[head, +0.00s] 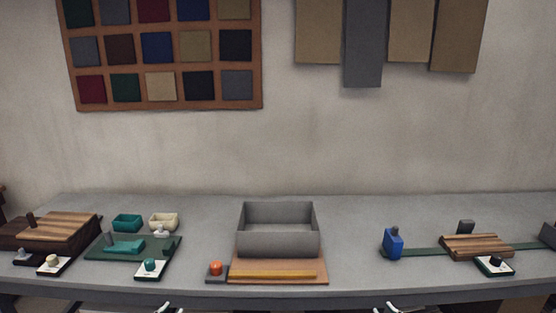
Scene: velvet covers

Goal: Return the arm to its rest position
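Green and dark boards with small items fill the left. A blue bottle (393,243) and striped wooden block (476,246) stand right.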

